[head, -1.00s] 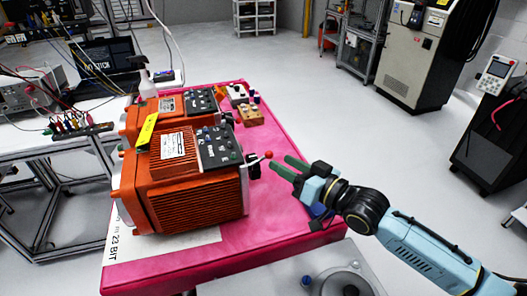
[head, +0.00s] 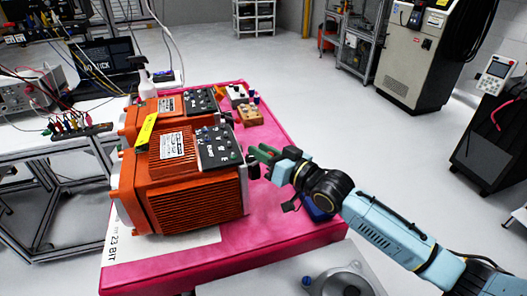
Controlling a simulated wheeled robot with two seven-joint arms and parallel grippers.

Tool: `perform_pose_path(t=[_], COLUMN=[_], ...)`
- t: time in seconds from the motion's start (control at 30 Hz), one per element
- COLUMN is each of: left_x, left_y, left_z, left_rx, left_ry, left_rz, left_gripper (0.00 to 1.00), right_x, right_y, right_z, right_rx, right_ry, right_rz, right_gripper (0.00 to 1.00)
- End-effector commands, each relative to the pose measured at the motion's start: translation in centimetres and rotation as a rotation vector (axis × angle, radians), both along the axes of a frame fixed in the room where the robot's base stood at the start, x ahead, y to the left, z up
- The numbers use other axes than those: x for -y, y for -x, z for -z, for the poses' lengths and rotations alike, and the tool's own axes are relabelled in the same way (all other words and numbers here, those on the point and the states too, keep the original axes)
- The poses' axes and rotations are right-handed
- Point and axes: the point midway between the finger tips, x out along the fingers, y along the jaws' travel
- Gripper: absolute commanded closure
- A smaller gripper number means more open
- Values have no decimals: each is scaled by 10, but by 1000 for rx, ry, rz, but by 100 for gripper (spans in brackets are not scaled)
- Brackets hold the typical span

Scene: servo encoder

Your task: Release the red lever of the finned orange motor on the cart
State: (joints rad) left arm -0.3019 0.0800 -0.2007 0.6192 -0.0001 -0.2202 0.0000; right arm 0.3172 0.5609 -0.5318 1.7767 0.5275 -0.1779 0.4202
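The finned orange motor (head: 195,208) stands on the pink-topped cart (head: 262,240), nearest to me, with a dark connector panel on its top right. Its black encoder part (head: 253,171) juts from the right side. The red lever is hidden behind my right gripper's fingers. My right gripper (head: 260,154) comes in from the right, and its green fingertips are at the lever's place, just above the black part. I cannot tell whether the fingers are closed or touch the lever. My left gripper is not in view.
A second orange motor (head: 140,113) stands right behind the first. A wooden block (head: 249,116) and small parts lie at the cart's back. A blue object (head: 318,208) sits by the cart's right edge, below my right arm. The floor to the right is open.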

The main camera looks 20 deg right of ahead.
Motion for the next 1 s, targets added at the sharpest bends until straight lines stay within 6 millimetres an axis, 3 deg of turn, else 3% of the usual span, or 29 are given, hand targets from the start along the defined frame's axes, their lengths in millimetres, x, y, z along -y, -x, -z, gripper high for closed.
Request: perform_pose_path(t=[0.03, 0.17, 0.37, 0.67, 0.97, 1.0], left_x=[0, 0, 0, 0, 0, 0], left_y=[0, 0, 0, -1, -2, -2], left_z=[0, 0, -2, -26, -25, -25], left_rx=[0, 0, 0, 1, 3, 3], left_ry=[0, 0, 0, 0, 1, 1], left_rz=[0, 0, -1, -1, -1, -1], left_gripper=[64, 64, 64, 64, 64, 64], right_x=[1, 1, 1, -2, -2, -2], right_y=[0, 0, 0, 1, 1, 1], right_z=[0, 1, 1, -3, 1, 1], right_rx=[-1, -2, -4, -5, -6, -6], right_ry=[1, 2, 9, 103, 116, 116], right_rz=[2, 1, 2, 1, 1, 1], right_gripper=[85, 100, 100, 100, 100, 74])
